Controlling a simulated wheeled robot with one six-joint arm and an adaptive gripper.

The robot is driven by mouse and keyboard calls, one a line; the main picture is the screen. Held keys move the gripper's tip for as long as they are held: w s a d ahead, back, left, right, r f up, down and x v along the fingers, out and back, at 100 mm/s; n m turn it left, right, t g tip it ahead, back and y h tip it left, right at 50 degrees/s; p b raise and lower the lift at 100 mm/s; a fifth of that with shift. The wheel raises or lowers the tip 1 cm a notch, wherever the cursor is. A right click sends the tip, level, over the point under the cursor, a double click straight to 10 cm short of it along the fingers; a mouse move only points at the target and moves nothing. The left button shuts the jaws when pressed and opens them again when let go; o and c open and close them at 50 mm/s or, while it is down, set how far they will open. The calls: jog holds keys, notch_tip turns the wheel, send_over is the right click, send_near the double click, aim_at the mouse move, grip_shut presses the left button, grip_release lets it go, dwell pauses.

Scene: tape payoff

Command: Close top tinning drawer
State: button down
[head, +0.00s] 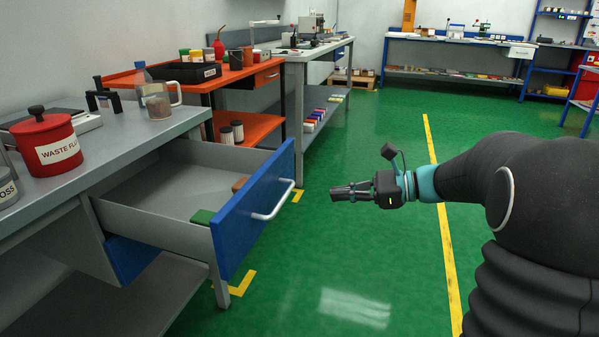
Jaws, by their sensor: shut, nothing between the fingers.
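The top drawer (185,195) of the grey bench is pulled far out, with a blue front (252,215) and a light bar handle (273,204). A green block (202,217) and a brown block (240,184) lie inside near the front. My gripper (334,192) is to the right of the drawer front, apart from the handle, pointing left towards it. It is shut and empty. Part of a second blue drawer front (132,258) shows below the open drawer.
The grey bench top (110,150) holds a red waste flux can (46,142) and a jar (158,106). An orange cart (262,78) and another bench (312,52) stand behind. The green floor (360,250) around my gripper is clear.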

jog(key=w+d+m+t+y, duration=0.2)
jog(key=w+d+m+y, duration=0.1)
jog(key=w+d, duration=0.25)
send_near(290, 168)
jog(key=x, duration=0.7)
jog(key=shift+a, duration=0.1)
